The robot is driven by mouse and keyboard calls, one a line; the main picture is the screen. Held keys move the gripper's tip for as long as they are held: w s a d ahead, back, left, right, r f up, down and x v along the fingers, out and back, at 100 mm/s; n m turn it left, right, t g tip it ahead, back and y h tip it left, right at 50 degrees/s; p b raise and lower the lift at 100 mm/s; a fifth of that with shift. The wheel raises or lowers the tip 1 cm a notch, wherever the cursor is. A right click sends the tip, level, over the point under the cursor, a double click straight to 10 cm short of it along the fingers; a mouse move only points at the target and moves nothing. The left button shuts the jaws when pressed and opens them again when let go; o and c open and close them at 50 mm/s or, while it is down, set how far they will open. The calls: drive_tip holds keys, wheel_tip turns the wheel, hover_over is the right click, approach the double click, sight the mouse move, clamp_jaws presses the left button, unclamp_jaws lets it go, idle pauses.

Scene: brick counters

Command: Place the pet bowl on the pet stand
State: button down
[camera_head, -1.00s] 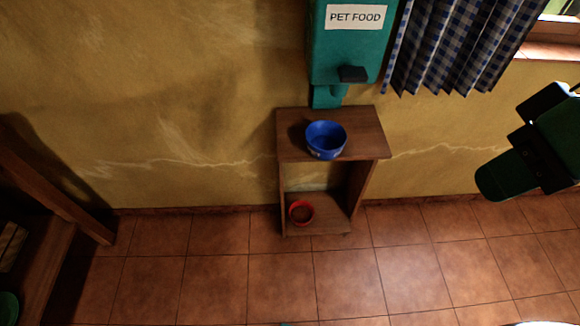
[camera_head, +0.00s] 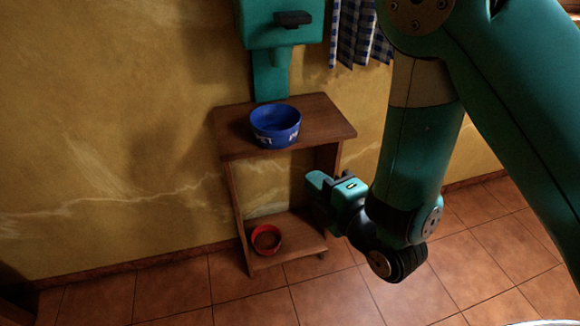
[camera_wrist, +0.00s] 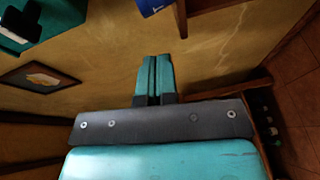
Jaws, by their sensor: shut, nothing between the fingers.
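A blue pet bowl (camera_head: 275,130) sits upright on the top board of the wooden pet stand (camera_head: 325,125). A smaller red bowl (camera_head: 267,239) sits on the stand's lower shelf. My gripper (camera_head: 318,180) is below the top board's level at the stand's right side, overlapping its right panel in the head view. In the wrist view my gripper's fingers (camera_wrist: 155,78) are together with nothing between them. A piece of blue (camera_wrist: 150,6), likely the bowl, and a brown wooden edge (camera_wrist: 181,18) show at the top there. My gripper is apart from both bowls.
A teal dispenser (camera_head: 270,40) hangs on the yellow wall just above and behind the stand. A checked blue curtain (camera_head: 358,35) hangs right of it. The tiled floor (camera_head: 150,295) in front of the stand is clear. A framed picture (camera_wrist: 40,77) shows in the wrist view.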

drive_tip(key=f+n, duration=0.1)
drive_tip(key=b, duration=0.7)
approach(282, 141)
drive_tip(key=shift+t+y, duration=0.3)
drive_tip(key=shift+y, duration=0.1)
drive_tip(key=w+a, duration=0.1)
drive_tip(key=a, duration=0.1)
drive_tip(key=w+a+f, duration=0.1)
drive_tip(key=w+a, duration=0.1)
drive_tip(key=shift+w+a+f, duration=0.15)
drive_tip(key=shift+a, duration=0.1)
drive_tip(key=b, duration=0.1)
drive_tip(key=w+b, duration=0.1)
drive_tip(key=b, duration=0.1)
drive_tip(key=shift+w+d, duration=0.3)
drive_tip(key=shift+w+r+b, duration=0.3)
drive_tip(key=shift+w+b, duration=0.1)
drive_tip(key=shift+b, duration=0.3)
